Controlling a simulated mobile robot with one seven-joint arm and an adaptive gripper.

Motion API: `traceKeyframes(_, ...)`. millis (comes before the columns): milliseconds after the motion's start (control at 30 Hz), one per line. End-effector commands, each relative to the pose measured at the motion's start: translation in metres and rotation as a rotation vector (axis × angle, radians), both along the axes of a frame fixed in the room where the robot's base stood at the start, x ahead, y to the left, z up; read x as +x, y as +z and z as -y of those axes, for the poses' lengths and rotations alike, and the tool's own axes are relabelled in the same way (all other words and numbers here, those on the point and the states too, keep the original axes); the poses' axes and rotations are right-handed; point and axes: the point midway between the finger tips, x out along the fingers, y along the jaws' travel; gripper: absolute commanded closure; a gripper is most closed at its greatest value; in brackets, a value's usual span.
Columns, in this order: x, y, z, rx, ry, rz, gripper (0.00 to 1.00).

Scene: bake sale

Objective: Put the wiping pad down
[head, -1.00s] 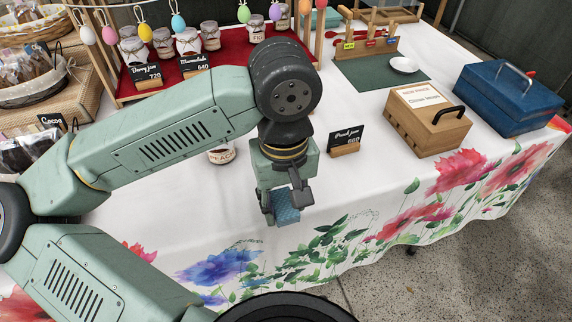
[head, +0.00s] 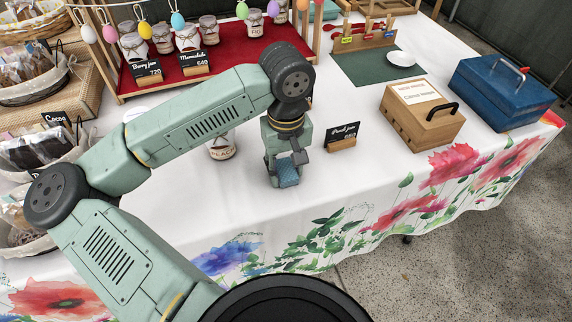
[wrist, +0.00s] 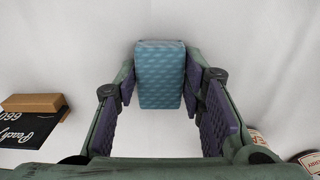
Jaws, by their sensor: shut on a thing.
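The wiping pad is a blue patterned block (head: 288,177), held at the end of my arm. My gripper (head: 286,172) is shut on it, above or at the white tablecloth near the table's front edge. In the wrist view the pad (wrist: 160,75) sits upright between the two purple-padded fingers of my gripper (wrist: 160,88). The pad's far end is hidden, and I cannot tell whether it touches the cloth.
A peach jam sign (head: 343,136) stands right of my gripper, and a peach jar (head: 221,147) to its left. The white cloth (head: 325,190) around the gripper is clear.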

Motion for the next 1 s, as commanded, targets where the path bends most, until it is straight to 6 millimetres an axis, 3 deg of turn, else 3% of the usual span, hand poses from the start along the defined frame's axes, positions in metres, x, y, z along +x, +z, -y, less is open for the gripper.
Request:
traceKeyframes(267, -0.0002, -0.0047, -0.0001, 0.0, 0.001, -0.001, 0.9)
traceKeyframes(300, -0.0002, -0.0043, -0.0001, 0.0, 0.001, -0.001, 0.63)
traceKeyframes(600, -0.0003, -0.003, 0.0, 0.0, 0.001, -0.001, 0.44)
traceKeyframes(1000, -0.0002, 0.0033, 0.0, 0.0, 0.001, -0.001, 0.44)
